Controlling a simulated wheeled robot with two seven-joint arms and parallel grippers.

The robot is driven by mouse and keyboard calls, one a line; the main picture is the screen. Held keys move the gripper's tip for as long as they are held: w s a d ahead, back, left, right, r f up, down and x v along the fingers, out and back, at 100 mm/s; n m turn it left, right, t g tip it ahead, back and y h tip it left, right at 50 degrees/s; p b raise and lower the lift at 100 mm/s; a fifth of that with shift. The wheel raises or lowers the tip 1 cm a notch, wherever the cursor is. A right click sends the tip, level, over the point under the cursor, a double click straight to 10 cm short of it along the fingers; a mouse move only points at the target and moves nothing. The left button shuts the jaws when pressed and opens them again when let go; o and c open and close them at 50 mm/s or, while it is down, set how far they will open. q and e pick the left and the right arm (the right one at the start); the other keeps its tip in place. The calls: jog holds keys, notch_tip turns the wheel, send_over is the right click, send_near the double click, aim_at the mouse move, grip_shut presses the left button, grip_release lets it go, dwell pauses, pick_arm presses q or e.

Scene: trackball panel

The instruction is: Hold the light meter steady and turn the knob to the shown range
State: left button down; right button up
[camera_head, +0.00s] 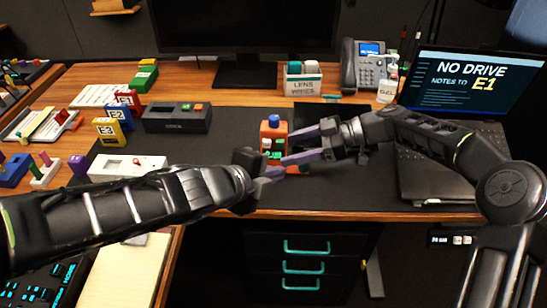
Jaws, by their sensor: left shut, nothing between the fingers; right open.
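An orange device (273,128), which looks like the light meter, stands on the dark desk mat (220,150), with a dark round part on top and green marks on its front. I cannot make out its knob or range marks. My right gripper (286,150) is open to the right of the device, its purple fingers pointing left with the tips close to it. I cannot tell whether they touch. My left gripper (272,175) is shut and empty, in front of and below the device in the picture, partly covering the view of its base.
A laptop (480,82) on the right reads "NO DRIVE NOTES TO E1". A phone (368,66) and a "LENS WIPES" box (303,82) stand behind. A dark box (176,118) and coloured blocks marked E1 and E3 (108,131) are left. The mat between dark box and device is clear.

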jog(key=v, duration=0.9)
jog(key=shift+o, duration=0.3)
jog(key=shift+o, duration=1.4)
jog(key=p+v, duration=0.4)
jog(key=v, duration=0.2)
jog(key=shift+p, duration=0.4)
jog(key=shift+f, duration=0.1)
